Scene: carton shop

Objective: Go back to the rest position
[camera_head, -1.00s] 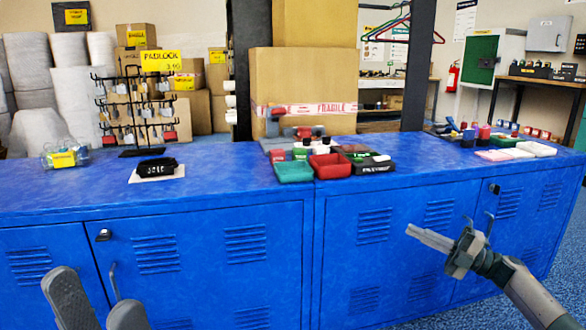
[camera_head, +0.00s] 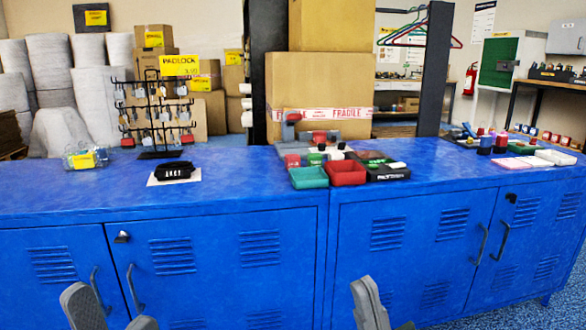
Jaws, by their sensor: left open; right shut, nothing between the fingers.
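My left gripper (camera_head: 111,306) shows at the bottom left, in front of the blue cabinet doors. Its two grey fingers stand apart with nothing between them. My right gripper (camera_head: 372,300) shows at the bottom, right of the middle, also in front of the cabinet doors and below the counter top. It is shut and empty. The lower parts of both grippers are cut off by the frame's bottom edge. Neither gripper touches anything that I can see.
The blue cabinet (camera_head: 230,195) runs across the view. Bare counter lies between these groups.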

